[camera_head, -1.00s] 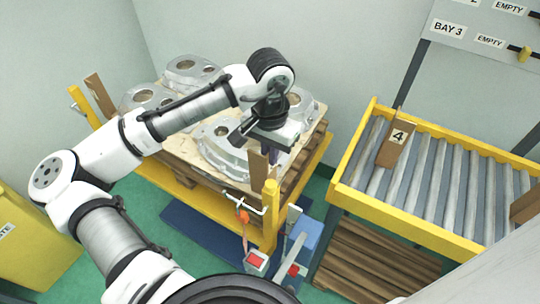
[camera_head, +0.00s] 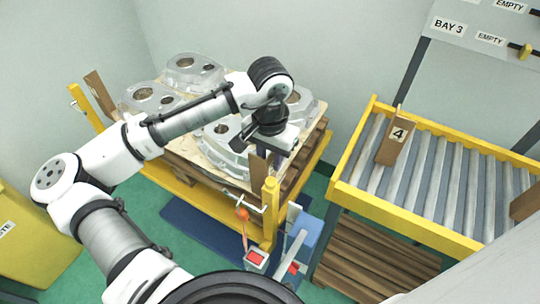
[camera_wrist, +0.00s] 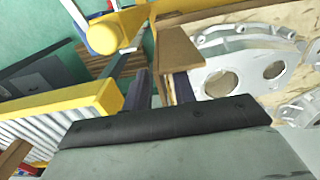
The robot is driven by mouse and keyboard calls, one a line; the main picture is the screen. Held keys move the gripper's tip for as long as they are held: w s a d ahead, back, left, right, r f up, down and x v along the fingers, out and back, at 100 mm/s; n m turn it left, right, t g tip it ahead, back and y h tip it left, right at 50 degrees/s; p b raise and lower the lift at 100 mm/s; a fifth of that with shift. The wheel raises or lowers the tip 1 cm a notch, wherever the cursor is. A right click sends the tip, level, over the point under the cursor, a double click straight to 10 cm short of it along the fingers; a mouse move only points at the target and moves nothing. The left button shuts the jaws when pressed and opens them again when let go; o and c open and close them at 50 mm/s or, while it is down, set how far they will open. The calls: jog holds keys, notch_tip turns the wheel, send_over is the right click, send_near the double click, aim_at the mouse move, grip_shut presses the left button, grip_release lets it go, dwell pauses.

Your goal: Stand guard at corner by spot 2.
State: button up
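A brown wooden guard board (camera_head: 257,175) stands upright at the near right corner of the pallet of castings, beside a yellow post (camera_head: 270,205). In the wrist view the board (camera_wrist: 176,50) shows two faces meeting at an edge. My gripper (camera_head: 270,158) is above this corner, pointing down. In the wrist view its two dark fingers (camera_wrist: 163,90) are apart, with part of the board between them and a narrow gap on the left. Another brown board (camera_head: 100,93) stands at the far left corner. No label for spot 2 is readable; the board's foot is partly hidden.
Several aluminium castings (camera_head: 195,72) lie on the pallet in a yellow frame. A blue and grey box (camera_head: 298,235) stands near the corner. Green floor shows at the left.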

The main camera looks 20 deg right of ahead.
notch_tip(320, 180, up, 12)
jog(key=b, duration=0.2)
jog(key=shift+r, duration=0.2)
